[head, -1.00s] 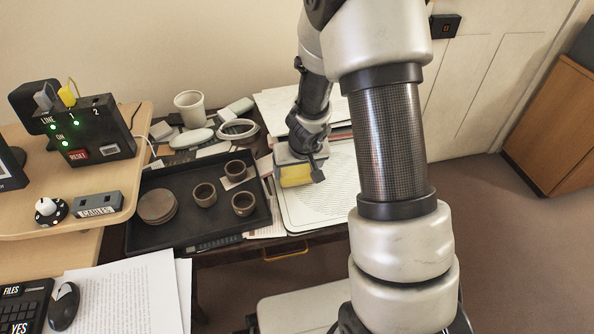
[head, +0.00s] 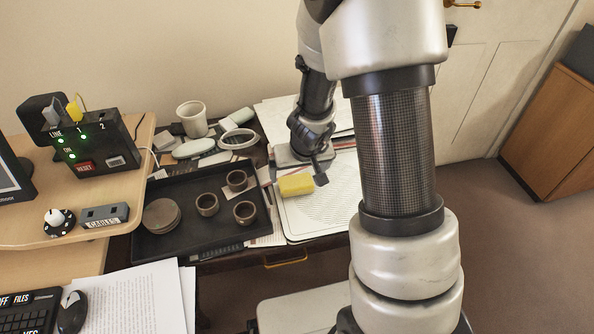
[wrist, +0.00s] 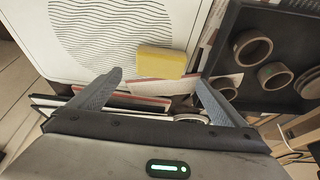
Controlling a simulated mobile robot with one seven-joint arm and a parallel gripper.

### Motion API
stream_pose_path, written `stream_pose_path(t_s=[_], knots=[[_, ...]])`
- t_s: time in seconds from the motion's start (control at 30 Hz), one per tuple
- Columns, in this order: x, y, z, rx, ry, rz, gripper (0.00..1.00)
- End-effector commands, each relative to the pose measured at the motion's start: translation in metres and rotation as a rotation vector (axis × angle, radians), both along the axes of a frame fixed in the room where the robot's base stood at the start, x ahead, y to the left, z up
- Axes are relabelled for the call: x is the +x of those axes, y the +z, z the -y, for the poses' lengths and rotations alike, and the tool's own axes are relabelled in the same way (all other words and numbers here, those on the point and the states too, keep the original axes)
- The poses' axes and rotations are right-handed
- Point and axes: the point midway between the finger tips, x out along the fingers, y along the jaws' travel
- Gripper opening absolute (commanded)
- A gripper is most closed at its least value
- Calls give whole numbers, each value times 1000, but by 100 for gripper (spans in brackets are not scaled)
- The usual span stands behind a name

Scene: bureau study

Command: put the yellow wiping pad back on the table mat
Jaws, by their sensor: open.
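The yellow wiping pad (head: 296,184) lies flat on the left part of the white table mat (head: 320,222), which has a wavy line pattern. In the wrist view the pad (wrist: 162,62) rests near the edge of the mat (wrist: 125,70), inside its border as far as I can see. My gripper (wrist: 155,80) is open, its two fingers spread with nothing held between them. The pad appears just beyond the fingertips, apart from them. In the head view my gripper stands just behind the pad and hides part of the mat.
A black tray (head: 165,245) with several brown cups and a stack of round coasters stands left of the mat. Behind it are a white cup (head: 192,119) and assorted clutter. Papers (head: 275,112) lie behind the mat. A desk with a black control box (head: 95,145) is at left.

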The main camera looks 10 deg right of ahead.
Motion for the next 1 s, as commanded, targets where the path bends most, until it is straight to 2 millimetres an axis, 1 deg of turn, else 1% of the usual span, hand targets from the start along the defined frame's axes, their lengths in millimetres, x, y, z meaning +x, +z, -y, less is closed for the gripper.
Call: stream_pose_path(t_s=[0.03,0.1,0.2,0.37,0.43,0.47,0.57,0.6,0.67,0.7,0.77,0.8,0.87,0.9,1.0], knots=[[-4,17,-1,-1,2,1,96],[-9,29,-1,-1,3,2,96],[-15,41,0,-1,2,1,96],[-21,53,-1,4,3,2,96],[-20,66,-6,24,8,16,96],[-20,74,-10,39,14,26,96],[-24,118,-28,108,44,65,96],[-30,140,-36,140,60,80,96],[-44,175,-46,178,87,96,96],[-57,196,-51,195,105,101,96],[-79,224,-54,204,124,106,96],[-95,240,-54,201,132,105,96],[-120,260,-51,182,134,103,96],[-135,271,-46,162,128,102,96],[-171,291,-30,103,91,100,96]])
